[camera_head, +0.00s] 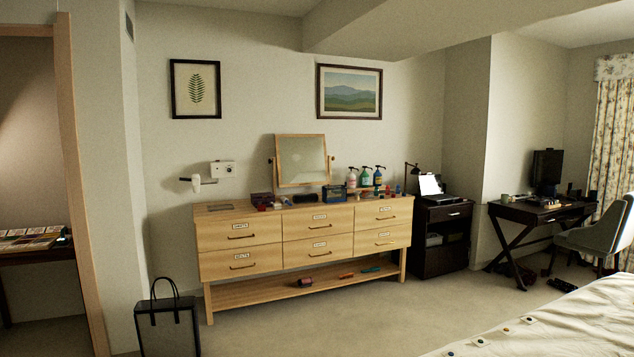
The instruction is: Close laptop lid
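I cannot make out a laptop for certain in the head view. A white tilted panel (429,185) stands on the dark cabinet right of the dresser; it is too small to tell whether it is a lid, a screen or paper. A black upright screen (547,168) stands on the dark desk (520,211) at the right; I cannot tell whether it has a keyboard part. Neither of my grippers is in view.
A wooden dresser (268,232) with a mirror (301,160) and bottles stands along the wall. A black bag (167,325) is on the floor at the left. A grey chair (597,240) stands by the desk. A bed (570,322) fills the lower right. Carpet between is mostly clear.

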